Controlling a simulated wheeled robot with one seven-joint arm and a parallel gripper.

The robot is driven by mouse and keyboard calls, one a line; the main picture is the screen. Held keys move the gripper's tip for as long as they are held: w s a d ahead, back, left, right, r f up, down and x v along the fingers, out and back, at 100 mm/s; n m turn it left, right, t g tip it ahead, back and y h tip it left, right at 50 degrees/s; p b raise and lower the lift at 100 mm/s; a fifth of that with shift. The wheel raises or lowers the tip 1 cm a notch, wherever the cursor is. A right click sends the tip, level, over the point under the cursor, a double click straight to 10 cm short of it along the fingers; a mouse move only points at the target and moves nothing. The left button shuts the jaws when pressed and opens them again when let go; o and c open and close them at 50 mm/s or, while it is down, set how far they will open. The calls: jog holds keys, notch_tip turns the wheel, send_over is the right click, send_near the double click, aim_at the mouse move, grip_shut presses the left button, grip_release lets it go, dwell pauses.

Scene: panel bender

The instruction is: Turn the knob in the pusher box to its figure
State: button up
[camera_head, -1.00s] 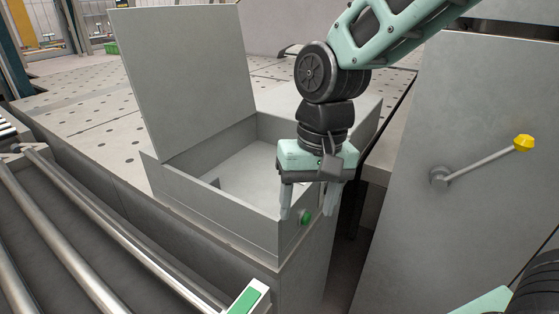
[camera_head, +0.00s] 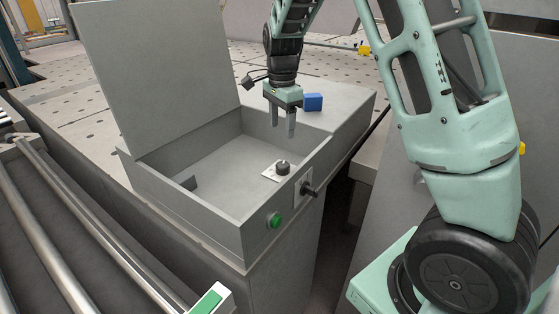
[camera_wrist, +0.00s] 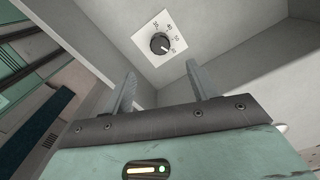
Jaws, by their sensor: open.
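The pusher box (camera_head: 190,234) is a grey box with its lid (camera_head: 155,75) raised. Inside it, a black knob (camera_head: 283,167) sits on a white plate (camera_head: 268,175) on the floor near the right wall. In the wrist view the knob (camera_wrist: 160,44) shows beyond the fingertips, on its plate (camera_wrist: 176,52) with figures around it, among them 40 and 50. The small print is hard to read. My gripper (camera_head: 283,128) points down over the box, above the knob and apart from it. Its fingers (camera_wrist: 163,78) are open with nothing between them.
A green button (camera_head: 275,221) and a black handle (camera_head: 308,189) stick out of the box's front right wall. A blue block (camera_head: 313,102) lies behind the box on the right. Rollers (camera_head: 70,235) run along the left. The box walls stand around the knob.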

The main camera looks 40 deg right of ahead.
aim_at(282, 165)
notch_tip(282, 165, down, 13)
jog(key=shift+r+p, duration=0.1)
jog(key=shift+p, duration=1)
jog(key=shift+c, duration=0.3)
jog(key=c, duration=0.9)
